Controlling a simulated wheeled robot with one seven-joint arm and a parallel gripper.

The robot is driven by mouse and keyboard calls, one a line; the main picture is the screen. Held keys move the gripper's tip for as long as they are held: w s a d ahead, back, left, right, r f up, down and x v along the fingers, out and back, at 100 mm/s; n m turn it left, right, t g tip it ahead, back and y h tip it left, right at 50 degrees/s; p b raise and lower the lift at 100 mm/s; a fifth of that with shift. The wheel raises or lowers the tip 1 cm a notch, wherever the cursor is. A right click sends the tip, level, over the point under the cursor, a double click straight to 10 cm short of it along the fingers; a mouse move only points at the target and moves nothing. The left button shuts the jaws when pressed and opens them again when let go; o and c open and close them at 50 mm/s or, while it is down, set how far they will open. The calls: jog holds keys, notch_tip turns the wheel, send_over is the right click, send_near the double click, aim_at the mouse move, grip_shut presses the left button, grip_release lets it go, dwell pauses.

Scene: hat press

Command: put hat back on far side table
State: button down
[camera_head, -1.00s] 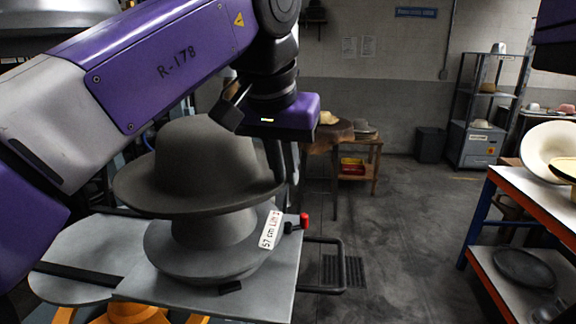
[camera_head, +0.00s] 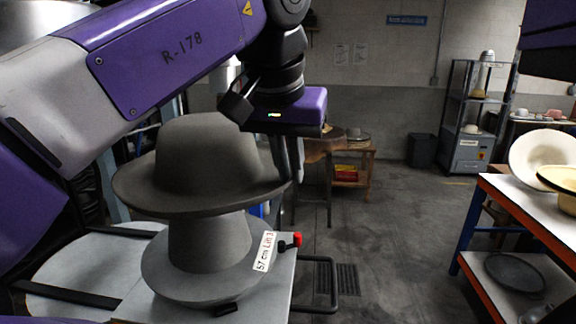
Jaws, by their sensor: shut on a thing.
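A dark grey hat (camera_head: 205,160) with a wide brim is upright in front of me, over a grey hat form (camera_head: 208,245) on the press plate. My gripper (camera_head: 286,182) is shut on the right side of its brim. The hat's crown is clear of the purple hand. The form's stem shows below the brim; whether hat and form touch is hidden.
A workbench (camera_head: 520,192) at right carries a white hat (camera_head: 545,158) and has a lower shelf. A metal shelf unit (camera_head: 470,125) and a dark bin (camera_head: 422,148) stand at the back wall. The floor between is open. A red-knobbed lever (camera_head: 297,240) sits beside the form.

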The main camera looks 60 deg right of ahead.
jog(key=s+d, duration=0.3)
jog(key=s, duration=0.5)
jog(key=shift+s+p, duration=0.25)
jog(key=shift+p, duration=0.15)
jog(key=s+d, duration=0.3)
jog(key=s, duration=0.5)
jog(key=shift+s, duration=0.2)
dwell(0.5)
jog(key=shift+s+d, duration=0.1)
jog(key=shift+d, duration=0.05)
